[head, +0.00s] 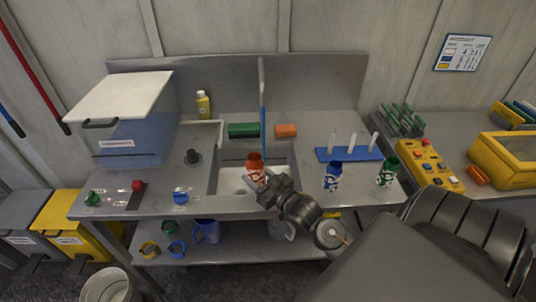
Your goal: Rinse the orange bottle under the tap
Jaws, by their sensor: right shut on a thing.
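The orange bottle (255,161), with a white patterned label, is upright over the sink (226,181) in the middle of the counter. My right gripper (260,180) reaches in from the lower right and is shut on the bottle's lower part. The gripper hides part of the bottle and basin. A thin, upright, grey-and-blue piece (263,110) stands behind the sink. I cannot tell whether it is the tap, and I see no clear water stream. My left gripper is out of view.
A blue bottle (333,176) and a green bottle (387,171) stand right of the sink, near a blue rack (349,154). A lidded clear bin (135,135) stands left. A dark knob (193,156) is beside the sink. A yellow button box (428,165) is farther right.

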